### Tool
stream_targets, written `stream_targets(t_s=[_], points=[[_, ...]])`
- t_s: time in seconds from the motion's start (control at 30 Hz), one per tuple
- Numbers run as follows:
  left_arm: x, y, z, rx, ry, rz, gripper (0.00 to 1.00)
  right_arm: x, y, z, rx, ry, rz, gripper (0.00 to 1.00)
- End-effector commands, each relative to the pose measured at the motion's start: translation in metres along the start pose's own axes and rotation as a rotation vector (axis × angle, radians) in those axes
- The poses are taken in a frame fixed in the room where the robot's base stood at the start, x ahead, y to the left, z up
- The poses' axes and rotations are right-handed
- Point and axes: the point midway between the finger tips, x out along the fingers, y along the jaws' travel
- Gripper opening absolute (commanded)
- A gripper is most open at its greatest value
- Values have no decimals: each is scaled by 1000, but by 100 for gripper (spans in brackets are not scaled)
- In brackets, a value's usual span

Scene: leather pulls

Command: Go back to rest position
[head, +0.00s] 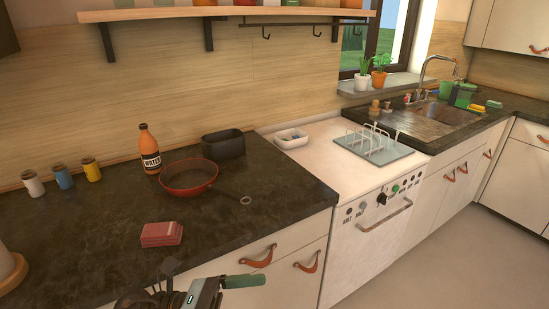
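My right gripper is not in view.
The dark counter (75,245) holds a red pan (188,178), an orange water bottle (149,150), a black container (224,144), a red block (161,234) and small jars (64,177). Right of it are a white stove (330,145) and a sink (435,120). The floor at right is clear.

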Motion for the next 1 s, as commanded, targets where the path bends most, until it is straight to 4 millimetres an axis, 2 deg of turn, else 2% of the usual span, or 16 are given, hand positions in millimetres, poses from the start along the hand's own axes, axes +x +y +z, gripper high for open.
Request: stream_targets(t_s=[0.03, 0.13, 0.27, 0.37, 0.47, 0.57, 0.7, 0.8, 0.87, 0.9, 1.0], points=[[-1, 1, -1, -143, -99, 57, 100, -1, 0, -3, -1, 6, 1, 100], [-13, 10, -6, -431, -290, 170, 100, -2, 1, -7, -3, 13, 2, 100], [-40, 24, -26, -815, -547, 308, 100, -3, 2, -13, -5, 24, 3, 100], [-69, 30, -54, -1110, -754, 411, 100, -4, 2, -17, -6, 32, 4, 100], [-100, 29, -94, -1400, -972, 511, 100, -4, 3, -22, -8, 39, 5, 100], [-132, 17, -142, -1678, -1208, 607, 100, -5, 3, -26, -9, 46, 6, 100], [-172, -21, -215, -2019, -1557, 733, 100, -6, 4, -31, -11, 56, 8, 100], [-191, -54, -257, -2193, -1783, 804, 100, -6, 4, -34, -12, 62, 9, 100], [-199, -73, -277, -2267, -1900, 839, 100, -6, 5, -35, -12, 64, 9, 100], [-203, -84, -288, 2295, 1956, -851, 100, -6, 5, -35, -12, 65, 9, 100], [-210, -106, -306, 2166, 1911, -814, 100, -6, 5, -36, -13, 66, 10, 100]])
